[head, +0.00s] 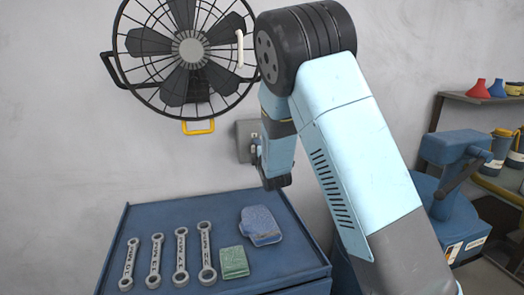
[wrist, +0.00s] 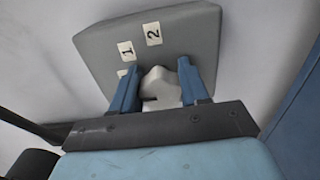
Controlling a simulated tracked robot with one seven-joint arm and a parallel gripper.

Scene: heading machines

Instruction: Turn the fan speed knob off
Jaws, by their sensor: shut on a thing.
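The fan speed control is a grey box (head: 245,139) on the wall below and right of the fan (head: 190,49); my arm hides part of it in the head view. In the wrist view the grey box (wrist: 198,38) has white labels, with "1" and "2" readable and another partly hidden. A pale knob (wrist: 160,88) sticks out of it. My gripper (wrist: 158,80) has its two blue fingers on either side of the knob and is shut on it. In the head view my gripper (head: 256,150) is at the box, partly hidden by my arm.
A yellow handle (head: 198,128) hangs under the fan. A shelf (head: 470,98) and blue machine (head: 450,150) stand at right.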

